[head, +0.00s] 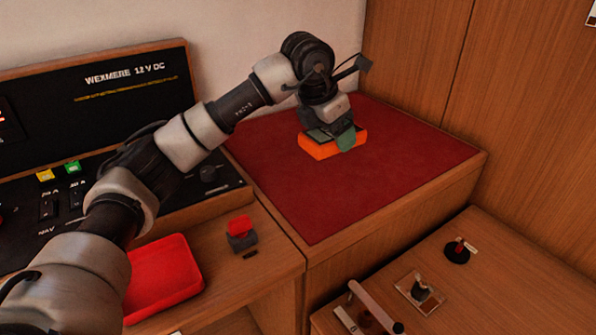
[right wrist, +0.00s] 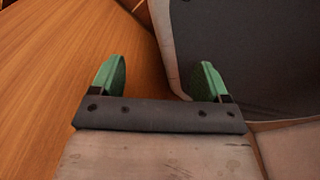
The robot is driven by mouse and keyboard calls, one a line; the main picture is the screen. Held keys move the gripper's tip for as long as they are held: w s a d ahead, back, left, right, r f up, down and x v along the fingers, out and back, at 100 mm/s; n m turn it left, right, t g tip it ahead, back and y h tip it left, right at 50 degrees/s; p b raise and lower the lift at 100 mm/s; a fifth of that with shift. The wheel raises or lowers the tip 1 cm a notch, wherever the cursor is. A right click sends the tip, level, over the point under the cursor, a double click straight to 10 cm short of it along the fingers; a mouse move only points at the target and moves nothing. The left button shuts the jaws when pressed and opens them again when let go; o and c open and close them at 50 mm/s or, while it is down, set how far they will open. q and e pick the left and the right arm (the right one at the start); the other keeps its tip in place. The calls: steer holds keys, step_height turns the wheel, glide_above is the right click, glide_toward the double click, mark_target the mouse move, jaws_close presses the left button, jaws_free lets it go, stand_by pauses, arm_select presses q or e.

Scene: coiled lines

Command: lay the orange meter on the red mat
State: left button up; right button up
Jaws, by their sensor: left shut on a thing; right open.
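The orange meter (head: 316,151) is at the red mat (head: 385,195), over its back left part. It looks flat and level; whether its underside touches the mat I cannot tell. My left gripper (head: 345,139) is above the meter and shut on it, with a green fingertip at its right side. The gripper hides much of the meter's top face. My right gripper (right wrist: 156,80) shows in the right wrist view, open with nothing between its green fingertips.
A red tray (head: 165,275) and a small grey block with a red top (head: 241,233) are on the lower wooden counter. A black panel (head: 100,100) stands at the back left. A lower wooden surface at right holds several small fittings (head: 420,290). The mat's front is clear.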

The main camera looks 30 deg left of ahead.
arm_select(q)
glide_above(295, 166)
steer(key=s, duration=0.1)
steer(key=f, duration=0.6)
steer(key=shift+s+a+f, duration=0.1)
steer(key=shift+a+f, duration=0.2)
steer(key=shift+f, duration=1.95)
steer(key=shift+f, duration=0.15)
steer(key=o, duration=1)
steer(key=v, duration=1.2)
